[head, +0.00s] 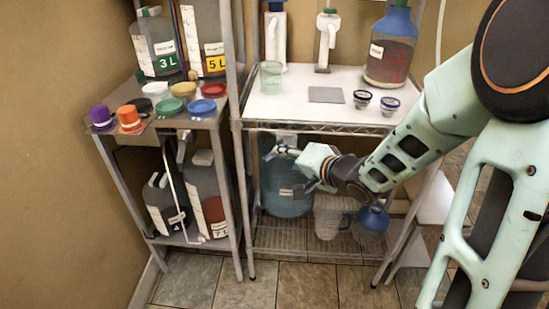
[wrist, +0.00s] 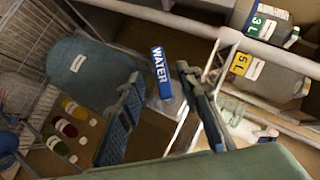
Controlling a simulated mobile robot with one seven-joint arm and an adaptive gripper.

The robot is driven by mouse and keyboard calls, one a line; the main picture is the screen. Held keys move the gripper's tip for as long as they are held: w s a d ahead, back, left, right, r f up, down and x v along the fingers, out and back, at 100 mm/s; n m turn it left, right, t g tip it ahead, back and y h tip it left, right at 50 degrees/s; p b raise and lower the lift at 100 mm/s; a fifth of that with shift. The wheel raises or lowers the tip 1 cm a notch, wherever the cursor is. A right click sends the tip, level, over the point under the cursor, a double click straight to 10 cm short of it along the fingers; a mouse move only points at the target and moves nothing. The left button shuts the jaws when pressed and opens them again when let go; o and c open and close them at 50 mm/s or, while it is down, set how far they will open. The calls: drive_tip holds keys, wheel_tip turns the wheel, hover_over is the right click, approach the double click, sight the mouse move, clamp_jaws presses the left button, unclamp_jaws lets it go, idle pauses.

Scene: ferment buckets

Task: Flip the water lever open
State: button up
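A blue lever or tag marked WATER (wrist: 160,72) shows in the wrist view, just beyond and between my fingertips. My gripper (wrist: 159,88) is open, with one finger on each side of the blue piece. I cannot tell whether either finger touches it. A large blue water container (head: 285,195) stands on the lower level of the middle rack. It fills the left part of the wrist view (wrist: 92,70). In the head view my gripper (head: 284,152) is at the container's upper front, below the white shelf. The lever's joint is hidden.
The white shelf (head: 300,105) lies just above my gripper. A clear pitcher (head: 327,216) and a blue-topped bottle (head: 373,218) stand below my wrist. The left rack holds colored lids (head: 184,89) and jugs marked 3L (head: 160,55) and 5L (head: 208,40).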

sight(273, 158)
drive_tip(key=b+x, duration=0.2)
drive_tip(key=x, duration=0.5)
drive_tip(key=shift+w+a+f, duration=0.1)
drive_tip(key=shift+f, duration=0.05)
drive_tip(key=shift+c, duration=0.7)
clamp_jaws()
